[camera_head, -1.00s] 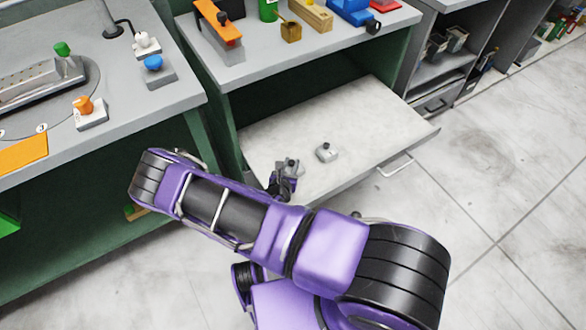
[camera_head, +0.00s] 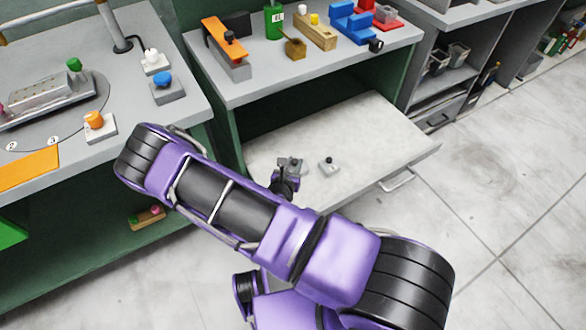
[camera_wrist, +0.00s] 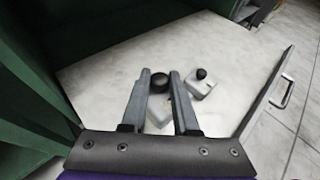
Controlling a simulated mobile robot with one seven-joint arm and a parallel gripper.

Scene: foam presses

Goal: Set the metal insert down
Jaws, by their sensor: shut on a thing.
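My gripper (camera_wrist: 160,76) is shut on the black knob of a metal insert (camera_wrist: 158,113), a light grey block seen between and below the fingers in the wrist view. In the head view this insert (camera_head: 291,164) is at my gripper (camera_head: 287,177), over the left part of the pulled-out drawer (camera_head: 375,135). I cannot tell whether its underside touches the drawer surface. A second, similar grey insert (camera_head: 329,167) with a black knob stands upright on the drawer just to the right, apart from the held one. It also shows in the wrist view (camera_wrist: 200,86).
The drawer's right part and back are clear. Its handle (camera_head: 397,179) is at the front right. A green cabinet wall (camera_wrist: 40,75) stands close on the left.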

